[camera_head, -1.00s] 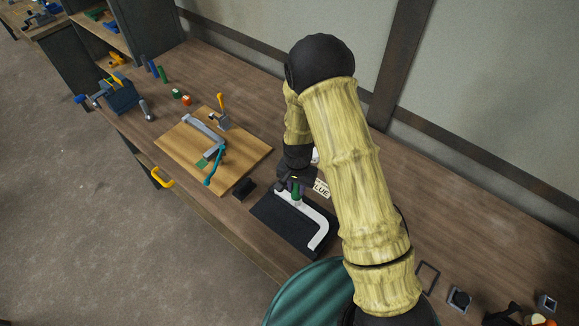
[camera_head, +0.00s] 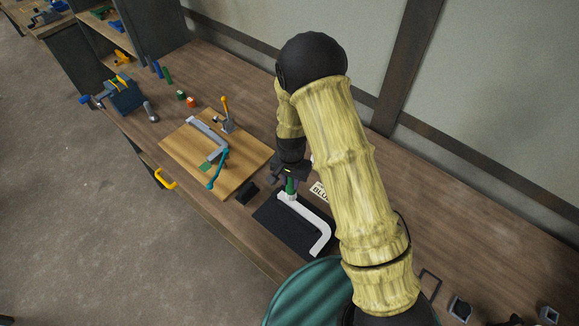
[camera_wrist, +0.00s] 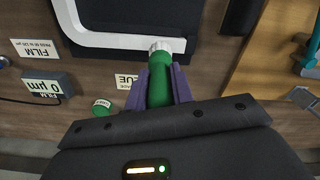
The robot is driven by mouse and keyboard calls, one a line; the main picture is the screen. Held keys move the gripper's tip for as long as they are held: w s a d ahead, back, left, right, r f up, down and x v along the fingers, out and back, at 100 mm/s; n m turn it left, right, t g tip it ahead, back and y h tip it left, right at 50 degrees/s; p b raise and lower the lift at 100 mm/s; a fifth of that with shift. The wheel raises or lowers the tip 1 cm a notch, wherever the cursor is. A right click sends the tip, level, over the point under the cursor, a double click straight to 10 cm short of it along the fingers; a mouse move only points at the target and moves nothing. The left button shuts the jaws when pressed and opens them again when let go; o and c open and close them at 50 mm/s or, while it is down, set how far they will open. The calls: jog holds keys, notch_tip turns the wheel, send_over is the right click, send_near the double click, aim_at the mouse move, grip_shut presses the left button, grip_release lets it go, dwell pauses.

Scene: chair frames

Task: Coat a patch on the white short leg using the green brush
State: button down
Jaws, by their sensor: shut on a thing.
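The white leg (camera_head: 312,219) is a bent bar lying on a black mat (camera_head: 268,221). In the wrist view the leg (camera_wrist: 112,40) runs across the top and bends upward at the left. My gripper (camera_head: 290,178) is shut on the green brush (camera_head: 291,187), above the leg's far-left end in the head view. In the wrist view my gripper (camera_wrist: 161,84) has its purple fingers on both sides of the brush (camera_wrist: 160,88). The brush's white tip overlaps the end of the leg there; I cannot tell whether they touch. No coated patch is discernible.
A small black block (camera_head: 247,192) stands left of the mat. A wooden board (camera_head: 240,178) with a grey part and a teal-handled tool lies further left. The wrist view shows a film gauge (camera_wrist: 45,87) reading 0 µm and a green round piece (camera_wrist: 101,107).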

jog(key=r, duration=0.1)
jog(key=r+p, duration=0.1)
jog(key=r, duration=0.1)
jog(key=shift+s, duration=0.35)
jog(key=shift+r+p, duration=1.2)
jog(key=shift+r, duration=0.2)
